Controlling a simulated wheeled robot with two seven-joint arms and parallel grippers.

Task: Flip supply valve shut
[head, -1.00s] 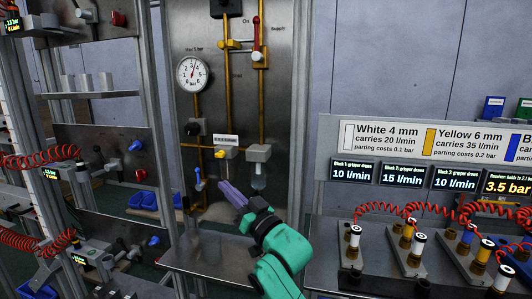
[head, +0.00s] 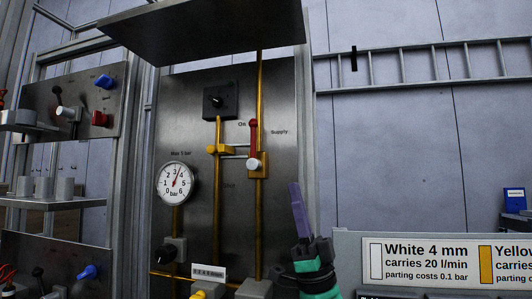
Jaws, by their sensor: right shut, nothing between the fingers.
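The supply valve (head: 253,138) is a red lever on a brass pipe on the metal panel. It stands upright, in line with the pipe, with a pale round knob at its lower end. "On" is printed to its left and "Supply" to its right. My right gripper (head: 295,187) is shut and empty, its purple fingers together and pointing up. In the picture it is right of the valve and lower, apart from it. My left gripper is not in view.
A yellow handle (head: 221,149) sits on the pipe left of the lever. A pressure gauge (head: 174,183) hangs further left. A dark plate (head: 205,30) juts out above the panel. A hose sign (head: 430,262) stands at lower right.

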